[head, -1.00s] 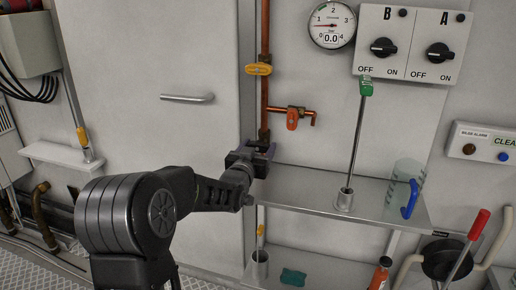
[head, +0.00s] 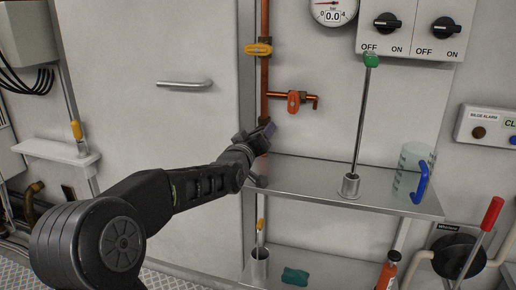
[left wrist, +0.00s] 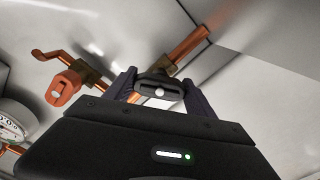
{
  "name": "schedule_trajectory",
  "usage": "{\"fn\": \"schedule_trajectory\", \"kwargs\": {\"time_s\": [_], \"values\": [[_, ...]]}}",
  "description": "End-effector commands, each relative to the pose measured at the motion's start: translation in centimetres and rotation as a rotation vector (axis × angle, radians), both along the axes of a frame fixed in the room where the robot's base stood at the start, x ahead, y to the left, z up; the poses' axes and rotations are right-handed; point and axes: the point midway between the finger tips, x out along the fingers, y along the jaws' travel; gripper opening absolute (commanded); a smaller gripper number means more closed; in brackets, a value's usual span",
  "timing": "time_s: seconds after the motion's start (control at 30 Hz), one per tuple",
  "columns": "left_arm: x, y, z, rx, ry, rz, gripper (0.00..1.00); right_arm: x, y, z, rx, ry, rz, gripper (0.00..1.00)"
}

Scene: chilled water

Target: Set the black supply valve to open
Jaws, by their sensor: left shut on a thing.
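The black supply valve handle (left wrist: 157,86) shows in the left wrist view as a dark bar with a pale centre screw, between the two jaws of my left gripper (left wrist: 158,88). The jaws are shut on it. The copper pipe (left wrist: 187,47) runs off behind it toward the upper right, at a slant to the handle. In the head view my left gripper (head: 262,136) is at the lower part of the vertical copper pipe (head: 264,80), just above the shelf, and hides the handle. My right gripper is not in view.
A yellow handle (head: 258,49) sits crosswise higher on the pipe. An orange handle (head: 294,101) is on the side branch, close to my gripper. The shelf (head: 300,176) holds a metal cup with a green-topped rod and a clear jug (head: 411,165).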

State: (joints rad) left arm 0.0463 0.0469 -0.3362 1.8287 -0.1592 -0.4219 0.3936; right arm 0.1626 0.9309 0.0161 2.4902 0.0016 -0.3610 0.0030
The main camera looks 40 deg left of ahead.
Motion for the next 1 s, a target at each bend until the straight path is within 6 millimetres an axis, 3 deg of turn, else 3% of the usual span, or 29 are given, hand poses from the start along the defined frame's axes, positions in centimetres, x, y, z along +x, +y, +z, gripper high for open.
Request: {"fn": "schedule_trajectory", "kwargs": {"time_s": [0.03, 0.5, 1.0], "values": [[-0.2, 0.4, -0.7, -0.043, -0.02, 0.006, 0.23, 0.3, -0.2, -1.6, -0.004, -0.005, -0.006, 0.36], [-0.2, 0.4, -0.6, -0.466, -0.165, 0.007, 0.23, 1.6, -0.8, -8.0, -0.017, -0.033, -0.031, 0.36], [-0.2, 0.6, -0.3, -0.861, -0.303, 0.009, 0.23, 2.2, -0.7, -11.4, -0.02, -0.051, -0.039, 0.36]]}}
